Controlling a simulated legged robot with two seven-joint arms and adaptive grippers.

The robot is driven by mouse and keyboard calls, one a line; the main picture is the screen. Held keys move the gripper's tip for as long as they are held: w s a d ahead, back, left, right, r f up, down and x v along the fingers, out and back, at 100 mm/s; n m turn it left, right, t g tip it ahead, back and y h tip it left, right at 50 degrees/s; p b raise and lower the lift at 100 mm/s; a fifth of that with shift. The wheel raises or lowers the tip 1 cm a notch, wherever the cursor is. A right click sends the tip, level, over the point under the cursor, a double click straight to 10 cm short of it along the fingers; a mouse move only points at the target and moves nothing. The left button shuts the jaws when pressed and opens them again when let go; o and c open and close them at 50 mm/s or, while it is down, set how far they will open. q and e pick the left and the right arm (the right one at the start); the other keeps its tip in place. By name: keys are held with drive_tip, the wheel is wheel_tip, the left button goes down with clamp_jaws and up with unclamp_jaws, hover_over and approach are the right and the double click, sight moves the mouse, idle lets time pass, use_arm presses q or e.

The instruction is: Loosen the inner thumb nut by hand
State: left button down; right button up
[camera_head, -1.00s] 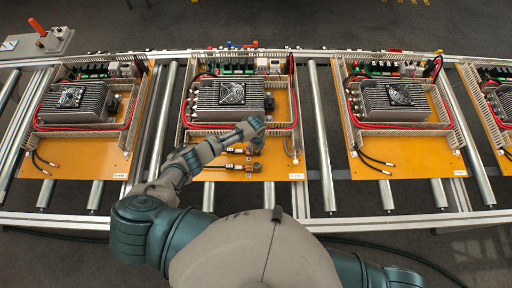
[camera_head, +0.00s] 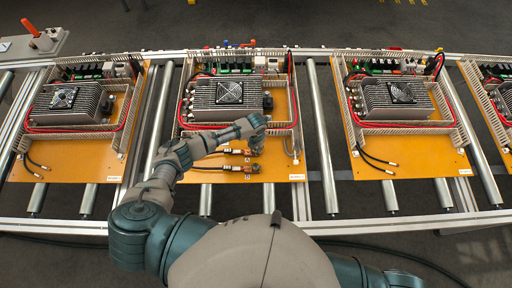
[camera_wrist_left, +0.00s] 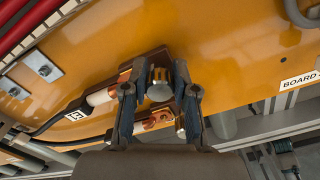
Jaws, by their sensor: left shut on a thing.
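My left gripper (camera_head: 257,136) reaches over the front of the middle orange board (camera_head: 218,173). In the left wrist view the gripper (camera_wrist_left: 160,98) has its two fingers on either side of a round metal thumb nut (camera_wrist_left: 160,88) and is shut on it. The nut sits by a copper lug (camera_wrist_left: 106,95) with a white sleeve and black cable. A second copper lug (camera_wrist_left: 154,122) lies below it, partly behind the fingers. In the head view the fingers hide the nut, and two cable lugs (camera_head: 236,152) show beside them. My right gripper is not in view.
A finned grey unit with a fan (camera_head: 229,93) stands behind the gripper, framed by slotted duct and red cable (camera_head: 222,125). Similar boards stand left (camera_head: 72,167) and right (camera_head: 420,164) on the roller conveyor (camera_head: 325,140).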

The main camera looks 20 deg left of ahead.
use_arm(q)
drive_tip(key=shift+a+n+p, duration=0.1)
drive_tip(key=shift+n+p, duration=0.25)
drive_tip(key=shift+n, duration=0.15)
drive_tip(key=n+p, duration=0.1)
drive_tip(key=n, duration=0.2)
drive_tip(key=n+p, duration=0.2)
drive_tip(key=n, duration=0.1)
drive_tip(key=shift+s+a+r, duration=0.15)
drive_tip(key=shift+a, duration=0.05)
drive_tip(key=n, duration=0.2)
drive_tip(key=n+p, duration=0.1)
drive_tip(key=shift+a+f+n, duration=0.15)
drive_tip(key=shift+f+n, duration=0.05)
drive_tip(key=shift+n, duration=0.2)
drive_tip(key=c, duration=1)
unclamp_jaws()
drive_tip(key=shift+f, duration=0.1)
